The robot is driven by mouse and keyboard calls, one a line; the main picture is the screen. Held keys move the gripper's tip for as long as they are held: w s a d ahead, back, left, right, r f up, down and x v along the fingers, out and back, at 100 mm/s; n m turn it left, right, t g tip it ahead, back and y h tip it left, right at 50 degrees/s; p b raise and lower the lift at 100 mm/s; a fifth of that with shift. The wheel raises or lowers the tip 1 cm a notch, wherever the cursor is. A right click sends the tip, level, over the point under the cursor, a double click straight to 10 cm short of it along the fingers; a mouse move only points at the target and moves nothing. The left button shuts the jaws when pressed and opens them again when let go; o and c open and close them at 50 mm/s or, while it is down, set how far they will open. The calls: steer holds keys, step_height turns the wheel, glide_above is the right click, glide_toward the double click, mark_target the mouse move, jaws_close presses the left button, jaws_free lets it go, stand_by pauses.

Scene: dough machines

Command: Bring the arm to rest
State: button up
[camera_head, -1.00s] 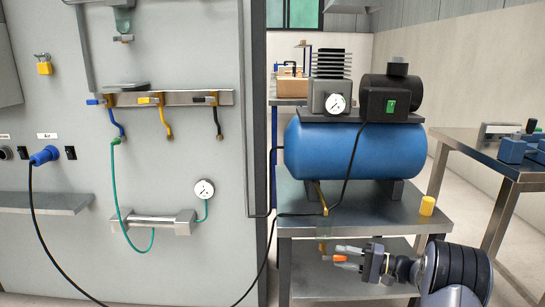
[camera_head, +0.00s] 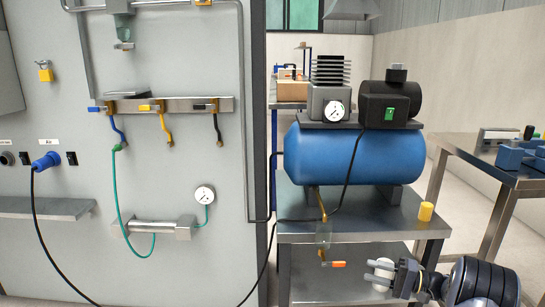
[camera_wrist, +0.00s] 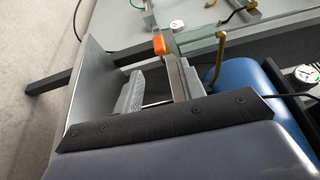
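My gripper (camera_head: 379,275) is at the lower right of the head view, in front of the compressor's stand. Its two pale fingers look apart, with nothing between them. In the wrist view my gripper (camera_wrist: 155,88) shows a gap between its grey fingers. To its left in the head view is the orange handle (camera_head: 338,264) of a small drain valve under the compressor, lying about level. A clear gap separates it from the fingers. In the wrist view the orange handle (camera_wrist: 159,43) shows beyond the fingertips.
The blue compressor tank (camera_head: 355,155) rests on a steel stand (camera_head: 370,222) with a yellow cup (camera_head: 426,211) at its right corner. A lower shelf (camera_head: 325,285) is under it. A grey wall panel with valves and hoses is at left; a steel table (camera_head: 480,145) is at right.

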mark_target(343, 261)
steer(key=b+x, duration=0.2)
steer(key=x, duration=0.7)
steer(key=shift+f, duration=0.15)
steer(key=shift+w+a+r+h+p, duration=0.2)
steer(key=shift+r+h+p, duration=0.1)
steer(key=shift+r+p, duration=0.25)
steer(key=shift+s+r+n+h+p, duration=0.1)
steer(key=shift+r+n+h+p, duration=0.25)
steer(key=shift+h, duration=0.25)
steer(key=shift+g+h, duration=0.3)
steer(key=shift+g, duration=0.1)
